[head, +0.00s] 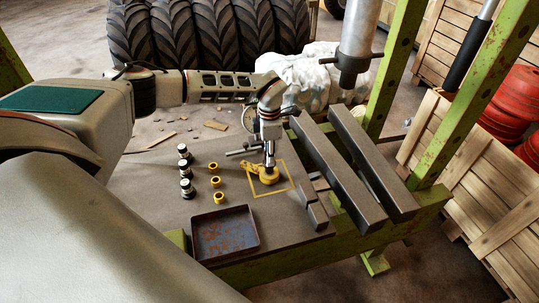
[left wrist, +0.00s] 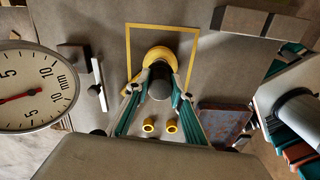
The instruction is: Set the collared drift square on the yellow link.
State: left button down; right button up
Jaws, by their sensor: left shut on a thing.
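My left gripper (head: 269,152) points down over the yellow link (head: 269,178), which lies inside a yellow square outline on the bench. In the left wrist view my left gripper (left wrist: 160,92) is shut on a dark round piece (left wrist: 159,84), apparently the collared drift. Its end is over or against the near part of the yellow link (left wrist: 158,55); I cannot tell whether it touches, and its squareness is not clear. The fingers hide part of the link. My right gripper is not in view.
Several dark and pale pieces (head: 186,170) stand left of the link, beside yellow rings (head: 215,182). A rusty tray (head: 225,234) is at the front. Two heavy beams (head: 338,170) lie to the right. A round ram (head: 360,35) hangs above. A dial gauge (left wrist: 35,88) shows at left.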

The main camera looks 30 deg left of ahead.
pick_arm(q)
jog(key=shift+f, duration=0.2)
dwell(0.7)
jog(key=c, duration=1.7)
grip_release()
jog(key=shift+f, duration=0.1)
notch_tip(320, 180, up, 12)
jog(key=shift+r, duration=0.1)
jog(key=shift+s, duration=0.1)
